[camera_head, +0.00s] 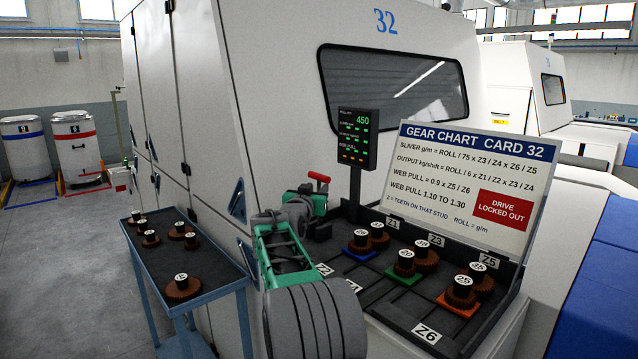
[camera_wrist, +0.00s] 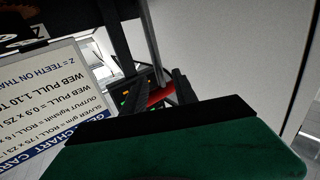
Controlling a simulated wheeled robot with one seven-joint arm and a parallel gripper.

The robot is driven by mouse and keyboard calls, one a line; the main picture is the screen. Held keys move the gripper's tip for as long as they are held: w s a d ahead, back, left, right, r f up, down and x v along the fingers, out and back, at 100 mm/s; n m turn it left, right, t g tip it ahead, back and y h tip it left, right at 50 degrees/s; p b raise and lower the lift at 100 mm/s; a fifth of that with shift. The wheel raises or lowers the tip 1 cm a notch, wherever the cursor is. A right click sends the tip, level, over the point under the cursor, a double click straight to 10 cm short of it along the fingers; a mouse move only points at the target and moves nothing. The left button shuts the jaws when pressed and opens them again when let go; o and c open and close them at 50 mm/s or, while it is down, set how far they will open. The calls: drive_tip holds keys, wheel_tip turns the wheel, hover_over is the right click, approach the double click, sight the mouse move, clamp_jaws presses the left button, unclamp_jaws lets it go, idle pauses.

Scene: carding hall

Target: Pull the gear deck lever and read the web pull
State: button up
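The red-handled lever (camera_head: 318,178) stands at the left end of the gear deck (camera_head: 390,312), by the machine's white side. My gripper (camera_head: 300,205) is close beside it, partly hidden by my own arm. In the wrist view, the two dark fingers (camera_wrist: 162,92) are apart with the red lever handle (camera_wrist: 160,97) showing between them; I cannot tell whether they touch it. The display (camera_head: 357,138) reads 450 at the top; its lower green and red lines are too small to read. The gear chart (camera_head: 465,185) says web pull = 0.9 x Z5 / Z6, range 1.10 to 1.30.
Brown gears stand on the deck, with blue, green and orange (camera_head: 460,307) plates under some. A red sign (camera_head: 503,208) says "DRIVE LOCKED OUT". A blue-framed side table (camera_head: 215,268) holds several more gears. Two white drums (camera_head: 75,148) stand at far left, with open floor before them.

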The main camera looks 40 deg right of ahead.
sight(318, 187)
drive_tip(key=p+x, duration=0.1)
drive_tip(key=x, duration=0.2)
drive_tip(key=shift+w+d, duration=0.2)
clamp_jaws()
idle(1.3)
